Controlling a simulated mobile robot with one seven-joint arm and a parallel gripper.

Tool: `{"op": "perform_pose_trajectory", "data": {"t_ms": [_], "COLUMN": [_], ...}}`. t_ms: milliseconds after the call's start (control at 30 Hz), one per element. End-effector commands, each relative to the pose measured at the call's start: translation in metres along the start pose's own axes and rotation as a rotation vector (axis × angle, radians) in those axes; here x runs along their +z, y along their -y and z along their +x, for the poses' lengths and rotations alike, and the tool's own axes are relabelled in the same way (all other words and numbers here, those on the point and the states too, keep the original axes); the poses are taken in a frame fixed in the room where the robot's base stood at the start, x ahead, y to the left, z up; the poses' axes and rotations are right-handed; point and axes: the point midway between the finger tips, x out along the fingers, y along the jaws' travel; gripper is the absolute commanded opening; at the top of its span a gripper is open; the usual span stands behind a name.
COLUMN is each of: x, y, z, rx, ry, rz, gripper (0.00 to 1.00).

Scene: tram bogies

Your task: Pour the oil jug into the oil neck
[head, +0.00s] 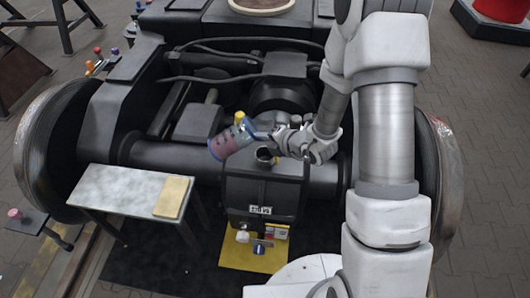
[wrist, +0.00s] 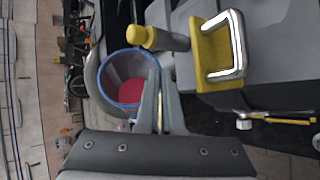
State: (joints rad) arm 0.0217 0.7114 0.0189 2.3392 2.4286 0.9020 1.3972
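The oil jug (head: 229,142) is a see-through cup with blue edging and reddish oil inside. It is tilted, lying close to sideways in the head view. The wrist view looks into the jug (wrist: 126,80) through its blue rim, with red oil low inside. My gripper (head: 262,132) is shut on the jug's side; the fingers (wrist: 160,100) cover the gripped part. The oil neck (head: 265,155) is a dark round opening on top of the black box, just right of and below the jug. I see no oil stream.
A yellow-topped fitting (head: 239,117) stands close behind the jug. A grey bench (head: 120,188) holding a tan pad (head: 172,197) is at left. A yellow plate (head: 238,262) lies below the box. Large wheels flank the bogie (head: 165,150).

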Motion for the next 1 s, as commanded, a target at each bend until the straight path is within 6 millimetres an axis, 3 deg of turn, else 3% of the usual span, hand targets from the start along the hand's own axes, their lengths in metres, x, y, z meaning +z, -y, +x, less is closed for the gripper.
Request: {"op": "perform_pose_trajectory", "data": {"t_ms": [1000], "x": [0.0027], "y": [-0.0054], "z": [-0.0047], "rx": [0.074], "ry": [-0.049], "rz": [0.096], "gripper": [0.0]}}
